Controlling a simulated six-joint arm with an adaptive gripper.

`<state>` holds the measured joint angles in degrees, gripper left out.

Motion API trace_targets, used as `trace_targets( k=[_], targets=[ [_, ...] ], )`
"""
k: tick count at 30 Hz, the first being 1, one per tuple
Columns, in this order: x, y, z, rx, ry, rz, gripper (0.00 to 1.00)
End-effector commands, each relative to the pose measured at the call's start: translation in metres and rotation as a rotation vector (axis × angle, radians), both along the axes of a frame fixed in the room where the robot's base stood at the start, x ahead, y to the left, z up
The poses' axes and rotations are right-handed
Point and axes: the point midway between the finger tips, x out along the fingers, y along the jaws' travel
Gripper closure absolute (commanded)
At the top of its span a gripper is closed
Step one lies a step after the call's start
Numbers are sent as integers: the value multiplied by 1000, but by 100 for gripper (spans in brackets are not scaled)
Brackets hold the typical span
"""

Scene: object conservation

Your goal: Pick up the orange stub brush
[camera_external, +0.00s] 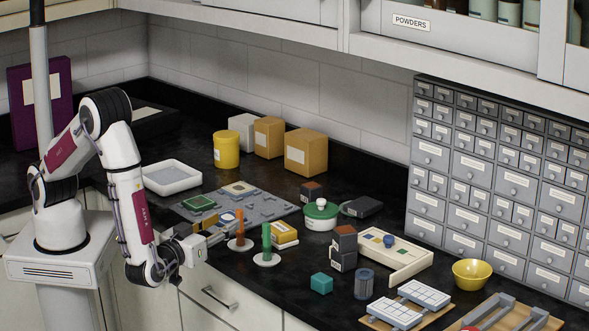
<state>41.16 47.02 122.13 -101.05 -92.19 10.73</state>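A yellow box (284,236) lies behind the green brush, and a grey board with raised pieces (262,207) lies behind my gripper. A teal block (321,283) and a blue-grey cup (364,284) stand to the right. Bare black counter lies between the green brush and the teal block.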

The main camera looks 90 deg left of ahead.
Motion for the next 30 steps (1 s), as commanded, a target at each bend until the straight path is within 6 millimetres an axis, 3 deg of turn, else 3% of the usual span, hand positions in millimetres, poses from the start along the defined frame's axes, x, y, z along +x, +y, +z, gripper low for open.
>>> trace_targets(
  k=[18,30],
  targets=[
    [13,23,-1,-3,-1,0,64],
    [13,24,-1,-2,0,0,64]
  ],
)
